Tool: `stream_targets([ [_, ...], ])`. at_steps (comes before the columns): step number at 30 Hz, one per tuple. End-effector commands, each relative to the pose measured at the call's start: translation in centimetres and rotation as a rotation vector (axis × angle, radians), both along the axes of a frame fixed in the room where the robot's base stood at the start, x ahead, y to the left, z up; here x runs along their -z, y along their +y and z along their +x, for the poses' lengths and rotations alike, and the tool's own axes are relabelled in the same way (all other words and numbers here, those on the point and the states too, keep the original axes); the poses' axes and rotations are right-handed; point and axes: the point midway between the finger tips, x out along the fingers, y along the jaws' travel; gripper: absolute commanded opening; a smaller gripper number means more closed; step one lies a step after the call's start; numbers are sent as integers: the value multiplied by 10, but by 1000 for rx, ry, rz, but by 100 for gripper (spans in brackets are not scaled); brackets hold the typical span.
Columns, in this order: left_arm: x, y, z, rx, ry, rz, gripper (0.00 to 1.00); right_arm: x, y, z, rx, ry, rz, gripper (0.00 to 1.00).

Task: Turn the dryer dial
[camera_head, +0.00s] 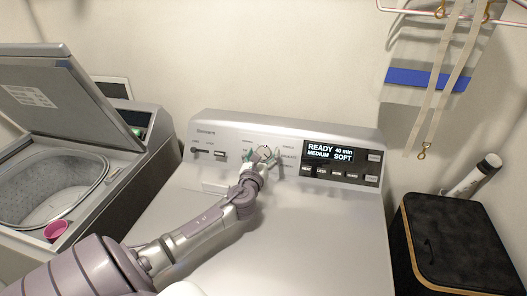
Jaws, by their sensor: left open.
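The dryer (318,220) is a white machine with a sloped control panel along its back. The dial (265,152) is a round knob in the middle of that panel, partly hidden by my left gripper. My left gripper (262,156) is at the panel with its fingers spread, one on each side of the dial. I cannot tell whether the fingers touch it. A lit display (330,152) right of the dial reads READY, 48 min, MEDIUM, SOFT. My right gripper is not in view.
A top-load washer (136,205) with its lid up stands at the left, with a pink cup (56,230) at its opening. A black box (455,243) with a wooden rim stands at the right. Straps (445,80) hang from a rack above it. The dryer top is otherwise clear.

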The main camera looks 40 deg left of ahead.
Motion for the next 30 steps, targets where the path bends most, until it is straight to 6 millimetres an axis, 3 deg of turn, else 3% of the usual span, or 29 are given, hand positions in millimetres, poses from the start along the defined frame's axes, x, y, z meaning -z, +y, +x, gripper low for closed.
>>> stream_targets([
  [12,0,4,8,0,1,0,80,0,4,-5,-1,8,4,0],
  [23,0,4,8,0,0,0,20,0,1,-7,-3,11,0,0],
  [30,0,4,8,-12,-8,-15,19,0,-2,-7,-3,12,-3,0],
])
